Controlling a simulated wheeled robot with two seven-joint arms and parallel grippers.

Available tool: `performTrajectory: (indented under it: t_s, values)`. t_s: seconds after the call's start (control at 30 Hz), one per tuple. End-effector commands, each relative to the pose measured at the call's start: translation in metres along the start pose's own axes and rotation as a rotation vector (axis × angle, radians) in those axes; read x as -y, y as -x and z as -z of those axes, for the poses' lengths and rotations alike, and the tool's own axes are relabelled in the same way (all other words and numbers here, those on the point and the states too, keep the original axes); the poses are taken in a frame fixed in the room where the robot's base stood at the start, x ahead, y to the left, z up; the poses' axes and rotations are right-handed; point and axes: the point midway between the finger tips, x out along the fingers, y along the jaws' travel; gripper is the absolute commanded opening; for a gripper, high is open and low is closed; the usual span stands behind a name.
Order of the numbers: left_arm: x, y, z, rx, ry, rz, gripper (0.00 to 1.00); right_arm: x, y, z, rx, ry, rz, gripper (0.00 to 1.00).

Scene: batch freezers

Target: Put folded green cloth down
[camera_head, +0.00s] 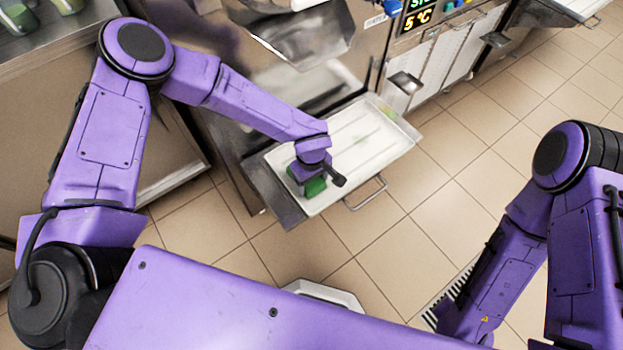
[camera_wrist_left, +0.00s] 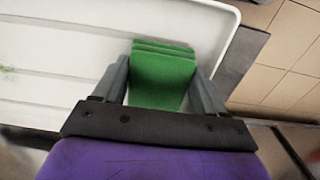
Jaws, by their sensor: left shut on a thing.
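The folded green cloth (camera_head: 315,187) is at the near left end of a white tray (camera_head: 392,149) in the head view. In the left wrist view the cloth (camera_wrist_left: 163,78) shows as stacked green layers between the two fingers of my left gripper (camera_wrist_left: 163,88), with the white tray (camera_wrist_left: 70,45) around and behind it. My left gripper (camera_head: 312,180) is shut on the cloth, over the tray near its rim. Whether the cloth touches the tray floor is hard to tell. My right gripper is not in view; only part of that arm shows.
A steel machine with a curved metal chute (camera_head: 305,40) stands behind the tray. A handle (camera_head: 367,194) sticks out at the tray's front. Tiled floor (camera_head: 420,215) lies open to the right. The rest of the tray looks mostly empty, with faint green marks.

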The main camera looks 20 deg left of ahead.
Motion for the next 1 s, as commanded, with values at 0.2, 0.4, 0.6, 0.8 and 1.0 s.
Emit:
performTrajectory:
  t_s: [0.2, 0.4, 0.6, 0.8, 1.0]
  values:
    - [0.0, -0.003, 0.0, 0.0, 0.0, 0.0, 0.82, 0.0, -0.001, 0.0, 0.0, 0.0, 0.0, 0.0]
    - [0.0, -0.003, 0.0, 0.0, 0.001, 0.0, 0.82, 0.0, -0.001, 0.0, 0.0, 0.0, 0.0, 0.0]
    - [-0.001, 0.023, 0.001, 0.0, 0.002, -0.004, 0.82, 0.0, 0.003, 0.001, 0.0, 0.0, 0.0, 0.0]
    - [-0.001, 0.077, 0.001, -0.001, 0.001, -0.005, 0.82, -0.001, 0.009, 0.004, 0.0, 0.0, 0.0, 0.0]
    - [-0.001, 0.113, 0.0, 0.0, 0.002, -0.002, 0.82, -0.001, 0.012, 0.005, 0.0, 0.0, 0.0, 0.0]
